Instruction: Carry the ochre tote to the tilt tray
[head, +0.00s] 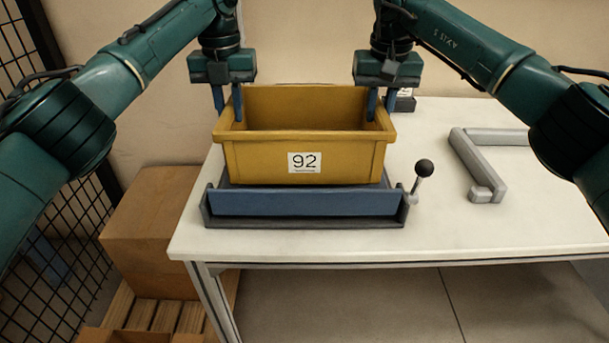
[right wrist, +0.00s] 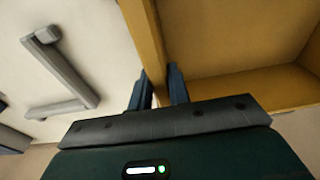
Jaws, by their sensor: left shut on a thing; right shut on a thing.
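The ochre tote (head: 250,158) with a "92" label is upright and looks empty. It is at the blue tilt tray (head: 305,203) on the white table; whether it rests on the tray or is just above it, I cannot tell. My left gripper (head: 228,112) is shut on the tote's left wall. My right gripper (head: 380,110) is shut on its right wall. In the right wrist view the fingers of my right gripper (right wrist: 160,90) straddle the tote's wall (right wrist: 148,45). The tray has a lever with a black knob (head: 424,167) at its right.
A grey angled bracket (head: 470,160) lies on the white table (head: 500,230) to the right. A small dark object (head: 404,101) stands behind the tote. A cardboard box (head: 150,230) on a wooden pallet (head: 155,312) and a black mesh fence (head: 60,230) are at the left.

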